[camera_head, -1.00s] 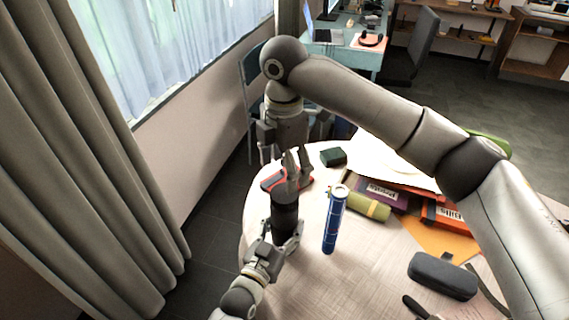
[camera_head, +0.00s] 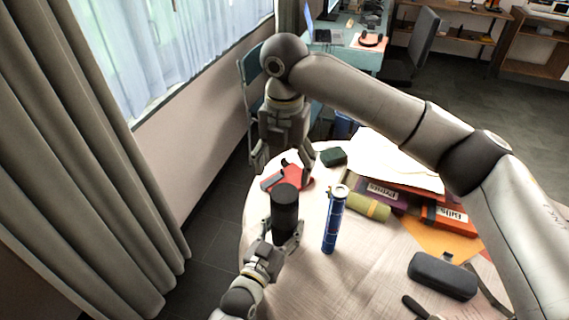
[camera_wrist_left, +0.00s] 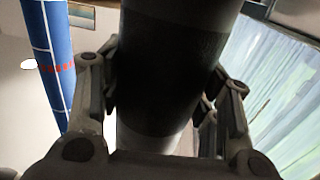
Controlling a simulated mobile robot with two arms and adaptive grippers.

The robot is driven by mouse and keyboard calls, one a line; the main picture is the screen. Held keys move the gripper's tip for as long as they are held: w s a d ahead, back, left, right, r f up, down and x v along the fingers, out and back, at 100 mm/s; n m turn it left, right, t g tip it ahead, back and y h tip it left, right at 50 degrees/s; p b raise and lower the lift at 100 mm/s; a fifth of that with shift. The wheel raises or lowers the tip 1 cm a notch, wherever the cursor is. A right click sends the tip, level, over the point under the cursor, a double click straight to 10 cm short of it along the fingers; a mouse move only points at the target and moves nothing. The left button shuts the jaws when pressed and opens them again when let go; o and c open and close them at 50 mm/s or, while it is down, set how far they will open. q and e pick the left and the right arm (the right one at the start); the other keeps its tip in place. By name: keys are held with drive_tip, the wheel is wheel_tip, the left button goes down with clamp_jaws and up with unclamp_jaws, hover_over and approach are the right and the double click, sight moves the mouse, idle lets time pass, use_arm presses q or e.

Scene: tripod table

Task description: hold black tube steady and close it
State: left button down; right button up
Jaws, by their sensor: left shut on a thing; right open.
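The black tube (camera_head: 285,207) stands upright near the left edge of the round table, with a dark round top on it. My left gripper (camera_head: 286,242) is shut around its lower part. The left wrist view shows the tube (camera_wrist_left: 172,70) between the two fingers of my left gripper (camera_wrist_left: 160,110). My right gripper (camera_head: 283,162) is open and empty, pointing down above and behind the tube, apart from it. I cannot tell whether the top is fully seated.
A blue tube (camera_head: 334,220) stands upright just right of the black tube. A red and black item (camera_head: 300,180) lies behind it, with a dark green box (camera_head: 333,157) beyond. Books, an olive roll (camera_head: 366,206) and a dark case (camera_head: 442,276) lie to the right.

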sight(285, 193)
drive_tip(key=shift+f, duration=4)
drive_tip(key=shift+c, duration=0.5)
